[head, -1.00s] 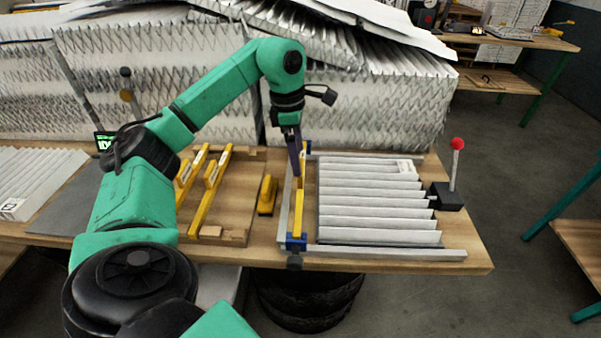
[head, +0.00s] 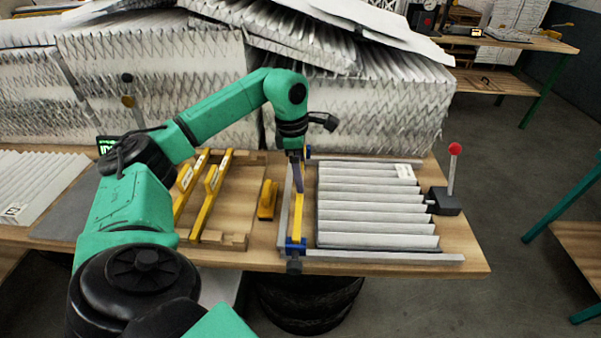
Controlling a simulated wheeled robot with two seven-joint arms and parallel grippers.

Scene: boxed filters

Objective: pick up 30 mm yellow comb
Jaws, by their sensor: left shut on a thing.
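A long yellow comb (head: 297,212) stands at the left side of the pleated white filter, along the frame, with its near end at a blue holder (head: 296,246). My left gripper (head: 298,179) has its dark fingers down at this comb and is shut on it, around its far half. The fingers hide part of the comb. Two more yellow combs, a left one (head: 187,190) and a right one (head: 208,205), lie in a wooden rack to the left. I cannot read any size marks. My right gripper is out of view.
The pleated filter (head: 375,218) fills the metal frame (head: 385,257) on the bench. A short yellow block (head: 267,200) lies between rack and frame. A red-knobbed lever (head: 454,150) stands at the right. Stacked filters (head: 370,110) rise behind.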

